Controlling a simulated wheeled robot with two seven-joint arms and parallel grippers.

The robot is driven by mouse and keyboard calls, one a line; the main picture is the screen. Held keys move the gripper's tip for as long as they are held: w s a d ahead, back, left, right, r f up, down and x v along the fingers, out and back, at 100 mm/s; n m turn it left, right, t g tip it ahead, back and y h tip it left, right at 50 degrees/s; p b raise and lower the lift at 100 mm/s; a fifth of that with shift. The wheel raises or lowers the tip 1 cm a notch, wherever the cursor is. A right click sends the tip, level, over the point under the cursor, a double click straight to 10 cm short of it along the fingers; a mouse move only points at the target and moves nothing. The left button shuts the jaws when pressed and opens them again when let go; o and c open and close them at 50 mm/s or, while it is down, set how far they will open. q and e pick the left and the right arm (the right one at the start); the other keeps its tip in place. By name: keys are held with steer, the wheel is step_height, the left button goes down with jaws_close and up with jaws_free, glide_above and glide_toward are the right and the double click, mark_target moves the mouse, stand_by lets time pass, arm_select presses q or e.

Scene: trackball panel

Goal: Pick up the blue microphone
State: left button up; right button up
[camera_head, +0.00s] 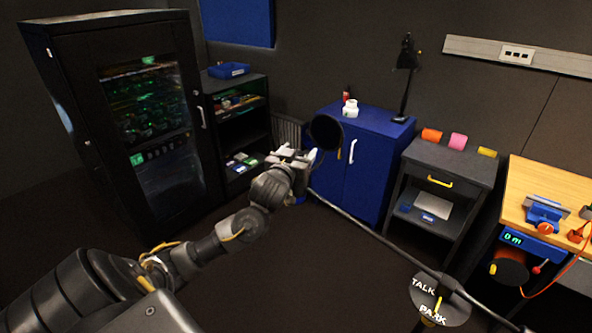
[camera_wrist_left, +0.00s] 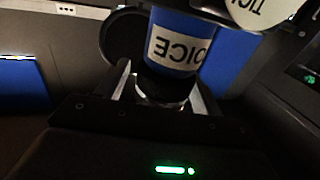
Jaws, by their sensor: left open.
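The blue microphone (camera_wrist_left: 180,45) shows large in the left wrist view. It is a blue cylinder with a white label whose letters appear upside down, and a dark lower end. My left gripper (camera_wrist_left: 162,92) is open, with one finger on each side of that dark end; I cannot tell whether either finger touches it. In the head view my left gripper (camera_head: 292,157) is stretched out in front of the blue cabinet, beside a black round pop filter (camera_head: 326,131). There the microphone is mostly hidden by the gripper and wrist. My right gripper is not in view.
A thin dark boom (camera_head: 385,240) runs from near the gripper to the lower right, past a round TALK/PARK sign (camera_head: 440,300). Behind stand a blue cabinet (camera_head: 375,165), a black rack (camera_head: 110,120) and a dark side table (camera_head: 450,155). A wooden bench (camera_head: 555,190) is at right.

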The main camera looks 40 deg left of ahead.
arm_select(q)
steer(key=shift+c, duration=0.5)
jaws_close()
steer(key=shift+r, duration=0.15)
